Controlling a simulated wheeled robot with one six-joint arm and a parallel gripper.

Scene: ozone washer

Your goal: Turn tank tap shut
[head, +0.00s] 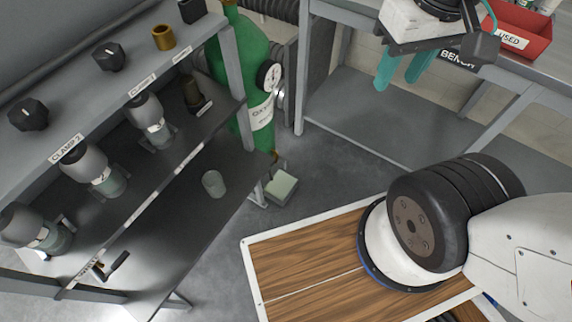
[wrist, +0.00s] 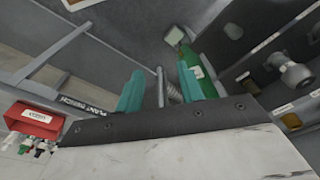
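The green oxygen tank (head: 252,58) stands behind the right end of the shelf rack in the head view. A round dial gauge (head: 269,76) is on its side, with a small silver fitting (head: 280,93) just beside it. I cannot tell whether that fitting is the tap, or how it is turned. My gripper (head: 403,72) is at the upper right, well to the right of the tank, with its teal fingers apart and nothing between them. In the wrist view my gripper (wrist: 163,85) is also open, and part of the green tank (wrist: 189,55) shows behind the right finger.
The grey bench (head: 350,100) is behind my gripper, with a red USED bin (head: 520,28) on top. The rack (head: 215,150) at left holds clamps and knobs. A small pale-topped box (head: 281,187) is on the floor below the tank. The floor between rack and bench is otherwise open.

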